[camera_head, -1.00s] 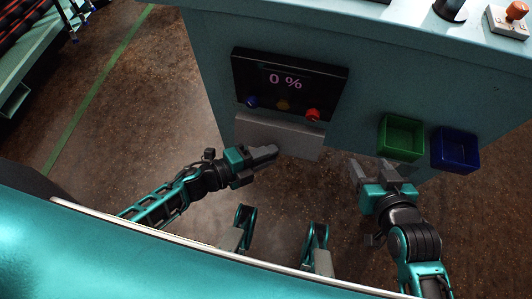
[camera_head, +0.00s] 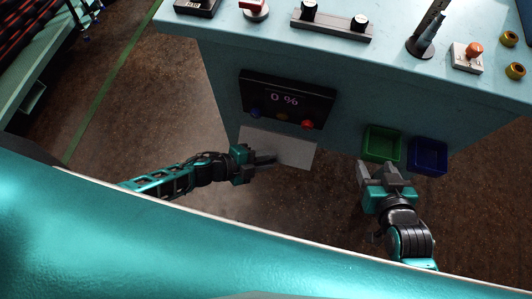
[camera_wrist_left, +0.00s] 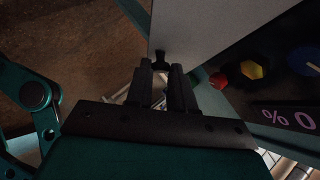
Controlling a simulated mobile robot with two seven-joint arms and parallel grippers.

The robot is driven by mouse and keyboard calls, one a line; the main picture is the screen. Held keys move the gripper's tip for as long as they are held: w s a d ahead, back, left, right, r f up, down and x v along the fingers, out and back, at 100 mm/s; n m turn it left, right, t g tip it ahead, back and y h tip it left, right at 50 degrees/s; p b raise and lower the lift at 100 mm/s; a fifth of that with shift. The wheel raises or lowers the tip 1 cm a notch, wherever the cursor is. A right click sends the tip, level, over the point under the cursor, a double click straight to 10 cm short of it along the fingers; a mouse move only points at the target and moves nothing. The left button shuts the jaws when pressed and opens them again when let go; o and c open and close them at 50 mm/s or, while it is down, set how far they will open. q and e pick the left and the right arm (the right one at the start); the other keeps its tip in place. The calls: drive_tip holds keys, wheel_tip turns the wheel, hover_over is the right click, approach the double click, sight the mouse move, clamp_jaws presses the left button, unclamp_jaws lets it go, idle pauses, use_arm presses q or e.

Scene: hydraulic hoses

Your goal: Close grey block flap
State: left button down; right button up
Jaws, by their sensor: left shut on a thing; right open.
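The grey flap (camera_head: 292,150) is a flat light-grey panel below the display on the front of the blue-grey bench. It stands out from the bench front, its broad face lit. My left gripper (camera_head: 270,159) is at the flap's lower edge. In the left wrist view the fingers (camera_wrist_left: 163,72) are shut at a small dark handle (camera_wrist_left: 160,58) on the edge of the flap (camera_wrist_left: 200,25). The fingers partly hide the handle. My right gripper (camera_head: 376,168) is open and empty, in front of and below the green bin.
The display (camera_head: 285,98) reads 0 % above blue, yellow and red knobs. A green bin (camera_head: 383,143) and a blue bin (camera_head: 428,156) are fixed to the bench front on the right. Several fittings stand on the bench top (camera_head: 400,70).

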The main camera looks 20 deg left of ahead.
use_arm(q)
drive_tip(key=shift+w+r, duration=0.45)
drive_tip(key=shift+r, duration=0.25)
drive_tip(key=c, duration=1)
unclamp_jaws()
drive_tip(key=shift+f, duration=0.1)
drive_tip(key=shift+s, duration=0.15)
drive_tip(key=shift+f, duration=0.1)
drive_tip(key=shift+s, duration=0.1)
drive_tip(key=p+v, duration=0.3)
drive_tip(key=v, duration=1)
